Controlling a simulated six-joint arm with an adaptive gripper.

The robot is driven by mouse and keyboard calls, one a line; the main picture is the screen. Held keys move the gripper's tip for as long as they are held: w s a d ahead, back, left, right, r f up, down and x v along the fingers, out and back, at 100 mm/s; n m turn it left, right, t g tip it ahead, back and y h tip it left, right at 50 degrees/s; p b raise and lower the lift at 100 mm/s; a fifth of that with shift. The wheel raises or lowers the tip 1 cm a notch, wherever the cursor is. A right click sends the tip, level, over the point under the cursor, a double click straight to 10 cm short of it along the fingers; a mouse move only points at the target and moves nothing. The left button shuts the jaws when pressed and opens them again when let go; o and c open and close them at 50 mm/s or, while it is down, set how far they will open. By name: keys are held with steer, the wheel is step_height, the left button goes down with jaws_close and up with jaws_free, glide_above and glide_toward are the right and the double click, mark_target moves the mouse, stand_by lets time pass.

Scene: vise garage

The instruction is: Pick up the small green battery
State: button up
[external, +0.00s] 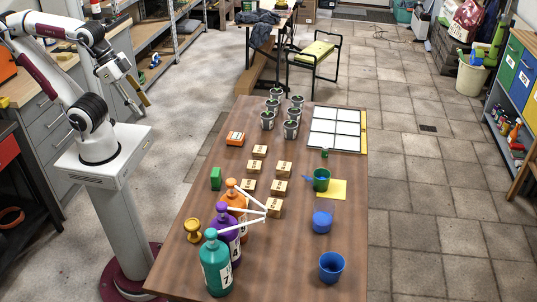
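A green upright block (215,179) stands near the left edge of the wooden table. A much smaller dark green thing (324,153) sits just below the white grid panel, behind the green cup. Neither shows enough detail for me to tell which is the battery. My gripper (141,102) hangs in the air left of the table, well away from both. A yellowish part shows at its tip. It is too small to tell whether the fingers are open or shut.
Tall teal (216,265), purple (226,240) and orange (236,204) bottles with long spouts stand at the left front. Several small cardboard boxes (284,168) fill the middle. A green cup (321,180) and blue cup (331,266) stand right.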

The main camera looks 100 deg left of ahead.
steer(key=w+a+f+n+t, duration=0.1)
steer(key=w+a+t, duration=0.1)
steer(key=w, duration=1.6)
steer(key=w+a+f+n+t, duration=0.1)
steer(key=w+a+t, duration=0.1)
steer(key=w, duration=1.5)
steer(key=w+a+f+n+t+y, duration=0.1)
steer(key=w+a+f+y, duration=0.1)
steer(key=w+a+f, duration=0.3)
steer(key=w+a+f+n+t+y, duration=0.1)
steer(key=w+a+f, duration=0.25)
steer(key=w, duration=0.35)
steer(key=n+y, duration=0.2)
steer(key=y, duration=0.1)
glide_toward(325, 151)
steer(key=shift+a, duration=0.6)
steer(key=shift+a+f+y, duration=0.3)
steer(key=shift+a+f, duration=0.05)
steer(key=shift+f, duration=0.15)
steer(key=shift+w, duration=0.2)
steer(key=shift+x, duration=1.2)
